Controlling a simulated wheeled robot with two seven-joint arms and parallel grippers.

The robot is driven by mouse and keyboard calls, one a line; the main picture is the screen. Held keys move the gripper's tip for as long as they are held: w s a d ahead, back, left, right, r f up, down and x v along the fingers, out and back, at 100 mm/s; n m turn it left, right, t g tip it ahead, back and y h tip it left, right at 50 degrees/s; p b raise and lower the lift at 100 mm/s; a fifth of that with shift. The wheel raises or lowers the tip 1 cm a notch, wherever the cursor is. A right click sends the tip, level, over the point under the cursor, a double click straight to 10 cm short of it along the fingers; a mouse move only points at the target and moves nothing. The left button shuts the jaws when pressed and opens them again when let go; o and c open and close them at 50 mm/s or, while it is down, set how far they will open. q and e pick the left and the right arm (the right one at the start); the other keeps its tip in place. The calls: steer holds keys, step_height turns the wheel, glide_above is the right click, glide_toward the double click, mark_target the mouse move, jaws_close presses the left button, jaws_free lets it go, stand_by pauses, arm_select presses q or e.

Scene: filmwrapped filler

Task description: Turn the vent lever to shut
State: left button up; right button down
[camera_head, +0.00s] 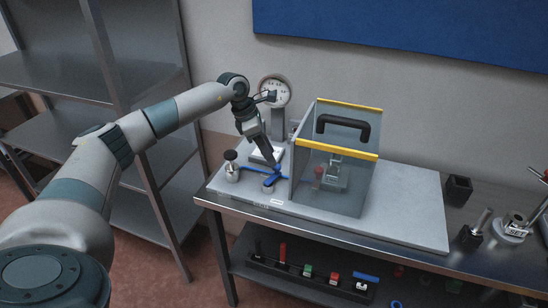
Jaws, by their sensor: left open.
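The blue vent lever (257,171) is at the front left of the grey bench plate, beside the transparent box. A round blue-topped fitting (268,184) sits just in front of it. My left gripper (277,163) points down at the lever's right end, with its jaws open. The fingertips are small and dark here, and I cannot tell whether they touch the lever. They partly hide that end. My right gripper is not in view.
A transparent box (330,205) with yellow edges and a black handle (343,127) stands close right of the gripper. A dial gauge (274,91) is behind. A black-knobbed metal fitting (232,171) stands left. The plate's right part (410,200) is clear.

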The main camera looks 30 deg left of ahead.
arm_select(q)
steer(key=p, duration=0.1)
glide_above(273, 174)
steer(key=shift+w+f, duration=0.15)
steer(key=shift+f, duration=2)
steer(key=shift+c, duration=0.6)
jaws_close()
